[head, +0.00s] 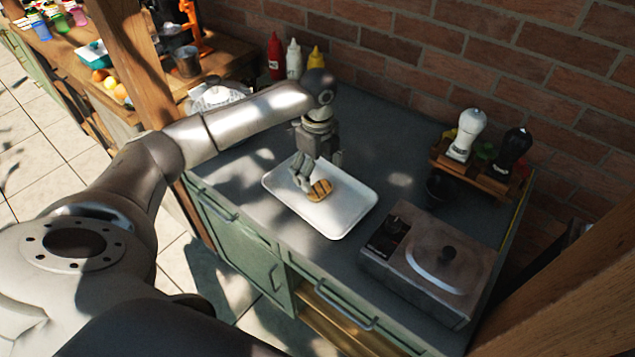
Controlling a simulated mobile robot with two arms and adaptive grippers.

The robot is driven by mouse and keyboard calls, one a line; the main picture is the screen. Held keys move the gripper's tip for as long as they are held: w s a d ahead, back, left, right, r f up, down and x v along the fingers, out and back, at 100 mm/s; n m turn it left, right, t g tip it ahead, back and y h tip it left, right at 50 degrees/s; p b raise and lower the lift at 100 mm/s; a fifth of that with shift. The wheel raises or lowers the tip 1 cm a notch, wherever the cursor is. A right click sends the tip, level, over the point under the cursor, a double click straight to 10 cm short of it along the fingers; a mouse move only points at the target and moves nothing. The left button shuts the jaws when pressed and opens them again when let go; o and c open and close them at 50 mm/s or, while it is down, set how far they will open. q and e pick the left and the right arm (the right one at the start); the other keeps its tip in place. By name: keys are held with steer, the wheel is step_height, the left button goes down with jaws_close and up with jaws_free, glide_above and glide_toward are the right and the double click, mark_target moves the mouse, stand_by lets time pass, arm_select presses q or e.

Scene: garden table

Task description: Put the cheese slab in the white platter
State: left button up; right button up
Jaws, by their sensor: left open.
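The white platter (342,222) lies on the dark counter, and it is a shallow rectangular tray with a raised rim. A small orange-brown piece (320,190) with darker marks lies in it near the middle; it may be the cheese slab, but I cannot tell for sure. My left gripper (303,182) points down over the platter, open, with its fingers just to the left of the piece. Whether a finger touches the piece is not clear. My right gripper is not in view.
A grey appliance with a round lid (445,265) stands right of the platter. A wooden rack (460,168) with white and black mills is at the back right. Red, white and yellow bottles (293,58) stand by the brick wall. Counter behind the platter is mostly free.

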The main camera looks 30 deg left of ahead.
mark_target(318, 188)
arm_select(q)
step_height(318, 188, up, 7)
steer(key=shift+b, duration=0.35)
steer(key=shift+f, duration=0.15)
